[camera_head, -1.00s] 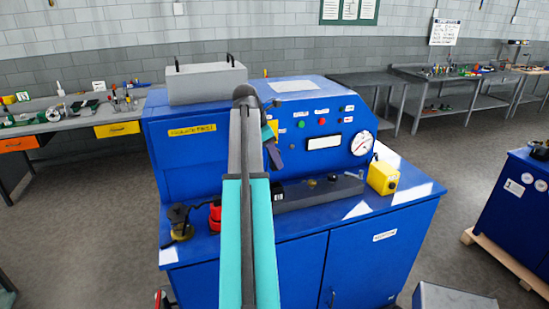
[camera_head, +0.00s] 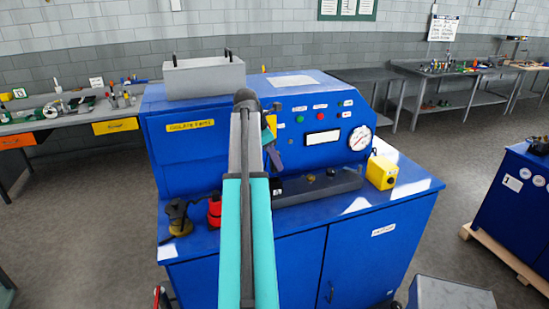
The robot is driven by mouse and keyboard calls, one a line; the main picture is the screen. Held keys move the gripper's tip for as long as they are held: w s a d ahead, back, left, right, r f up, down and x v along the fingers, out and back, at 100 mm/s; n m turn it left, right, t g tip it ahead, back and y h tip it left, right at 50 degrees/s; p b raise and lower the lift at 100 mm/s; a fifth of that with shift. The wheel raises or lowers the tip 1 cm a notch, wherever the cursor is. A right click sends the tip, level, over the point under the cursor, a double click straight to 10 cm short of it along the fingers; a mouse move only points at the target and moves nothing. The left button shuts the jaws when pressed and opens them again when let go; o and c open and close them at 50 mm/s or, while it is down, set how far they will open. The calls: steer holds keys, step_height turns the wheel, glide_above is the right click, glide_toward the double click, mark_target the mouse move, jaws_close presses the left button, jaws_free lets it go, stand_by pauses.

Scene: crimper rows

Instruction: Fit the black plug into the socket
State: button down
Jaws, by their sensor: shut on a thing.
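My gripper (camera_head: 272,146) is at the far end of my teal and grey arm, in front of the blue machine's sloped panel. My arm hides most of it. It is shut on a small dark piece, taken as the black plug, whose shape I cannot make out. A dark grey block (camera_head: 340,187) with small round fittings on top lies on the machine's ledge, below and right of the gripper. I cannot tell which opening is the socket. The gripper appears above the block's left end, apart from it.
A black piece on a brass-coloured base (camera_head: 178,212) and a red piece (camera_head: 215,210) stand on the ledge at left. A yellow box (camera_head: 382,173) stands at right. A grey bin (camera_head: 204,78) sits on top of the blue machine (camera_head: 190,155). The floor at right is partly clear.

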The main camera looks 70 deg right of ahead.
mark_target(275, 172)
steer(key=shift+f, duration=1.4)
steer(key=shift+p, duration=0.3)
stand_by(0.8)
steer(key=shift+f, duration=1.1)
stand_by(1.2)
steer(key=c, duration=1.4)
jaws_free()
steer(key=shift+b+v, duration=2.45)
steer(key=shift+v, duration=4.5)
